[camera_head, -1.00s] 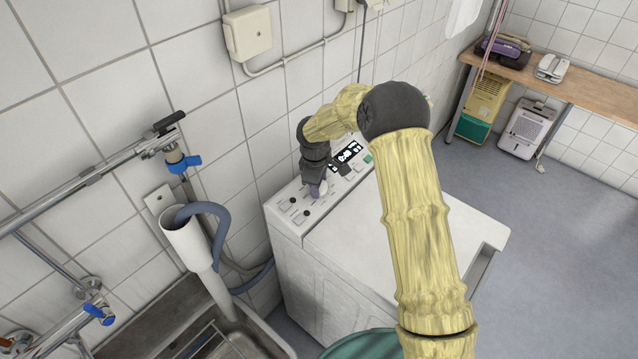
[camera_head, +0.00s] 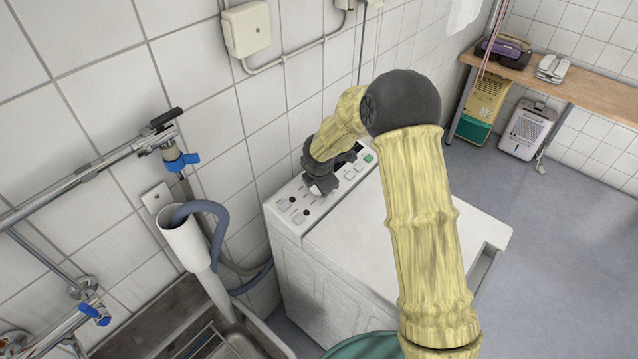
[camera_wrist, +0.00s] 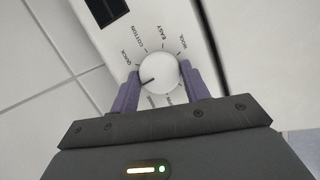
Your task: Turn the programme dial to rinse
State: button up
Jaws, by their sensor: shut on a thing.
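The programme dial (camera_wrist: 158,73) is a round white knob with a dark pointer line, seen in the wrist view. My gripper (camera_wrist: 160,80) is shut on it, one purple finger at each side. The pointer line faces left and slightly down, just below the QUICK label. COTTON, EASY and WOOL run around the top of the dial. Lower labels are partly hidden by the fingers and too small to read, so I cannot pick out rinse. In the head view, my gripper (camera_head: 322,186) is tilted over the white washing machine's control panel (camera_head: 290,213) and largely covers the dial.
Buttons and a partly covered display share the panel. A tiled wall stands close behind the machine. A sink (camera_head: 232,345), a grey hose (camera_head: 216,222) and pipes with blue taps (camera_head: 182,161) are at left. Open floor (camera_head: 550,225) lies to the right.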

jog(key=n+y, duration=0.1)
jog(key=n, duration=0.6)
jog(key=shift+d+t+y, duration=0.2)
jog(key=shift+t+y, duration=0.2)
jog(key=shift+s, duration=0.1)
jog(key=o, duration=0.7)
jog(key=p+v, duration=0.5)
jog(key=v, duration=1.2)
jog(key=shift+s+d+r, duration=0.1)
jog(key=shift+s+d, duration=0.05)
